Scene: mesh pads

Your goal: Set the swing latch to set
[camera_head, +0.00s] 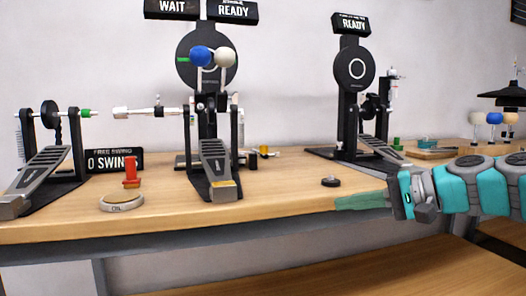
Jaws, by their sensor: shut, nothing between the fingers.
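No part is plainly marked as the swing latch, and I cannot tell its setting. The middle pedal (217,170) has a black stand with a blue beater (200,56) and a white beater (225,57) in front of a round black disc. My gripper (340,203) reaches in from the right, low over the table's front edge. It is shut and empty, apart from the pedals.
The left pedal (46,168) and a right pedal stand with a black disc (354,68) share the wooden table (280,190). The table between the middle and right pedals is mostly clear.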

